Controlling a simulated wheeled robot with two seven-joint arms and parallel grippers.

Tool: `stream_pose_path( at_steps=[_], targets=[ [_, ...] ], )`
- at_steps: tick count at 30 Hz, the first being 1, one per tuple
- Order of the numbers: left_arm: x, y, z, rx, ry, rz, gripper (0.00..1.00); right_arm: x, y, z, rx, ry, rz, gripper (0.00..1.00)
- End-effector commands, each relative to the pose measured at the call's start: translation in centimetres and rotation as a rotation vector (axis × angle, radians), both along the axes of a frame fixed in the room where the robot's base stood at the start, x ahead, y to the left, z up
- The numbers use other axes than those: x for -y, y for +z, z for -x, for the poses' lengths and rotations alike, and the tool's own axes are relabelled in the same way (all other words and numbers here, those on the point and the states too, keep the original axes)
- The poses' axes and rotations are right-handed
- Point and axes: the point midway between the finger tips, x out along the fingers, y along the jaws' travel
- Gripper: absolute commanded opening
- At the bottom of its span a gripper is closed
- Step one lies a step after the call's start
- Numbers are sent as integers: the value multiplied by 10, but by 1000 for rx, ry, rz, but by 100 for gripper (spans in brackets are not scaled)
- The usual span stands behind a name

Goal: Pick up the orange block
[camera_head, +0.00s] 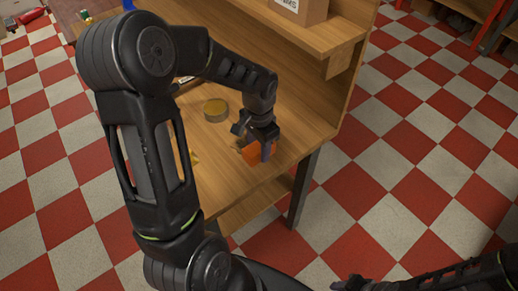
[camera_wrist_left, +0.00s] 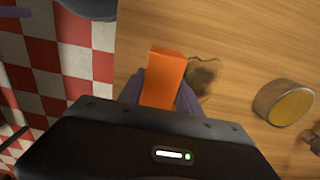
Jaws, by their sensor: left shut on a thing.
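The orange block (camera_head: 254,154) is at the near right part of the wooden table, mostly covered by my left gripper (camera_head: 262,150) in the head view. In the left wrist view the orange block (camera_wrist_left: 164,76) stands out between the two purple-grey fingers of my left gripper (camera_wrist_left: 162,92). The fingers are shut on its sides. I cannot tell whether the block touches the table. Part of my right arm shows at the lower right of the head view, and its jaw state is unclear.
A round tin with a yellowish top (camera_head: 215,110) stands on the wooden table (camera_head: 225,155), left of my left gripper; it also shows in the left wrist view (camera_wrist_left: 284,102). A cardboard box (camera_head: 300,10) sits on the raised shelf behind. Checkered floor lies beyond the table's edge.

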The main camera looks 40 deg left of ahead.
Motion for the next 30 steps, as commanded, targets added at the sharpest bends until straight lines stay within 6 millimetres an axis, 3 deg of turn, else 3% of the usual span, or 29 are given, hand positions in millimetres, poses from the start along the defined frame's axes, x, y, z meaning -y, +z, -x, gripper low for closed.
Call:
stream_pose_path(
  at_steps=[8,15,21,30],
  targets=[
    [-1,21,-1,5,1,-2,0,0,-3,0,1,1,-1,36],
    [0,67,-2,7,0,-1,0,0,-9,-1,3,1,-3,36],
    [0,95,-1,3,0,-1,0,-1,-11,-1,4,2,-3,36],
    [0,101,0,0,0,0,0,-1,-11,-2,4,2,-3,36]
  ],
)
